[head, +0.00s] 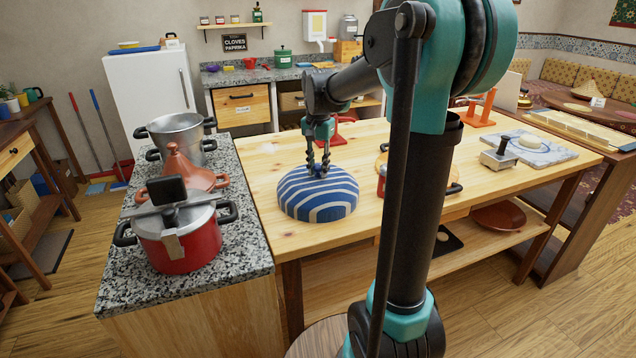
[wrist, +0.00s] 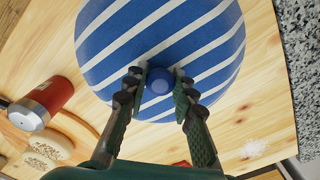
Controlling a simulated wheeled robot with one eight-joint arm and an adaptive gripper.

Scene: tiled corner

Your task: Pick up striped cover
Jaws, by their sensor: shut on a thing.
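The striped cover (head: 318,197) is a blue dome with white stripes. In the head view it is at the left end of the wooden table, close to the front edge; whether it touches the table or is slightly raised I cannot tell. In the wrist view the cover (wrist: 150,50) fills the upper middle, with a small round blue knob (wrist: 159,81) on top. My gripper (head: 319,172) points down over the cover. In the wrist view its two fingers (wrist: 157,88) are on either side of the knob and closed on it. The cover's underside is hidden.
A granite counter (head: 225,262) at left holds a red pot (head: 180,245), a tagine (head: 186,172) and a metal pot (head: 178,132). A red can (wrist: 42,104) lies near the cover in the wrist view. A marble board (head: 530,150) is at the table's right.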

